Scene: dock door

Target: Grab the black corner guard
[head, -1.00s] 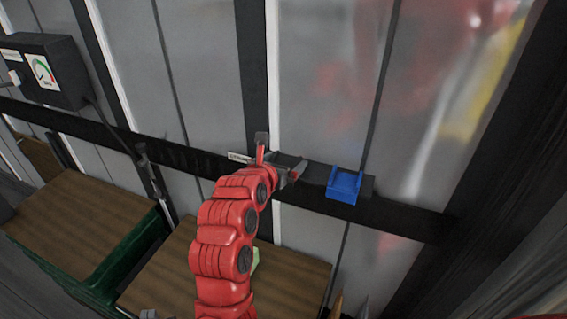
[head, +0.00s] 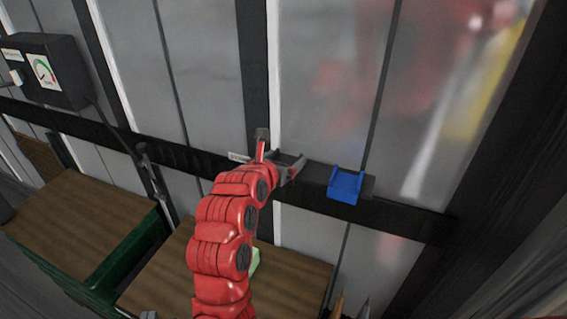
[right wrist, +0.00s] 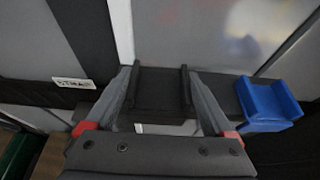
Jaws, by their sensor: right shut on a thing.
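The black corner guard (right wrist: 160,92) is a U-shaped piece with two raised sides, on the dark horizontal rail. In the head view the guard (head: 286,160) is partly hidden by my right gripper (head: 277,163). In the right wrist view the right gripper's fingers (right wrist: 160,100) are shut on the guard, one along each side. The guard still sits at the rail; whether it touches the rail is hard to tell. My left gripper is not in view.
A blue guard (head: 345,186) of similar shape sits on the rail just right of the black one. A gauge box (head: 45,72) hangs at the upper left. Brown-topped green crates (head: 85,222) stand below. A small label (right wrist: 73,83) is left of the gripper.

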